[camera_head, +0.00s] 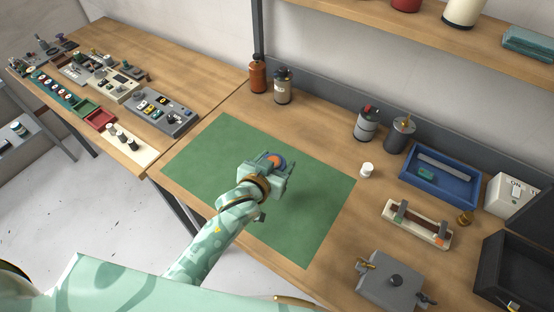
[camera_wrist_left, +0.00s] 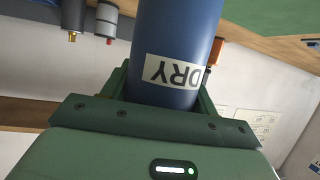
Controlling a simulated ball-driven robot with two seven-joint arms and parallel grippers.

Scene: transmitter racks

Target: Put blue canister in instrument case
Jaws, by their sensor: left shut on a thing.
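The blue canister (camera_wrist_left: 178,45) fills the middle of the left wrist view, with a white label reading "DRY" upside down. My left gripper (camera_head: 272,170) is shut on it, above the green mat; the fingers also show in the wrist view (camera_wrist_left: 163,92). In the head view the gripper hides most of the canister, and only its orange and blue top shows. A black open case (camera_head: 492,268), which looks like the instrument case, stands at the lower right with its lid up. Its inside is mostly dark and partly cut off. My right gripper is not in view.
The green mat (camera_head: 214,150) is otherwise clear. A blue tray (camera_head: 462,193) and several canisters line the back.

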